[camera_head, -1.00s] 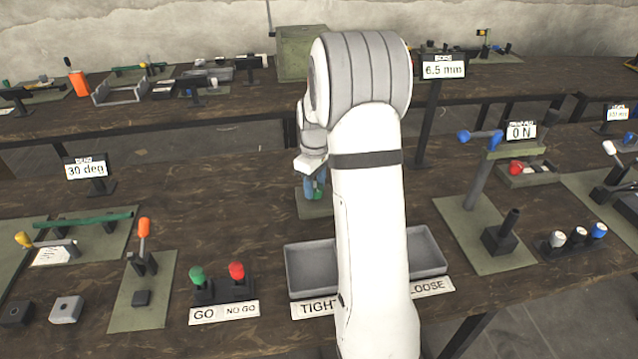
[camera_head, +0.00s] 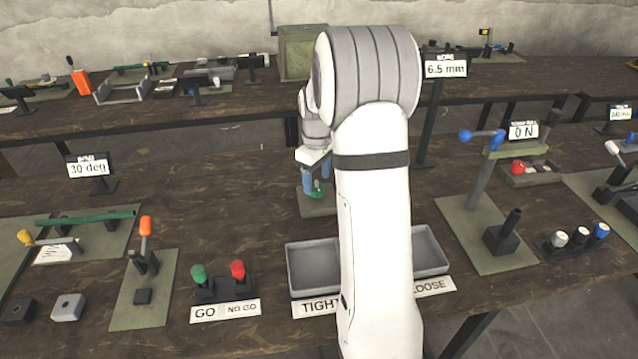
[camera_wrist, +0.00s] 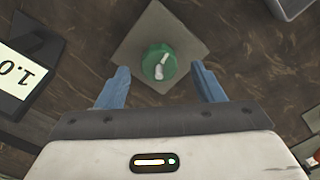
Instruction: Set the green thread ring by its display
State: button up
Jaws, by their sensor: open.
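The green thread ring (camera_wrist: 159,64) shows in the wrist view as a round green knob-like piece with a white mark on top, on a grey-green square plate (camera_wrist: 143,30). My gripper (camera_wrist: 164,77) is open, with its blue fingers on either side of the ring and apart from it. In the head view the gripper (camera_head: 314,182) is low over the plate (camera_head: 318,205), with a bit of the green ring (camera_head: 318,189) showing by the fingers. A display (camera_wrist: 22,72) at the left of the wrist view reads 1.0; the rest of its text is cut off.
A grey two-part tray (camera_head: 312,268) labelled TIGHT and LOOSE stands in front, partly behind my arm. Green and red GO and NO GO gauges (camera_head: 218,278) stand to its left. A 6.5 mm display (camera_head: 446,68) stands behind right.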

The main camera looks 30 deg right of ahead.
aim_at(317, 187)
notch_tip(317, 187, up, 5)
jog(key=shift+s+r, duration=0.1)
jog(key=shift+r, duration=0.1)
dwell(0.5)
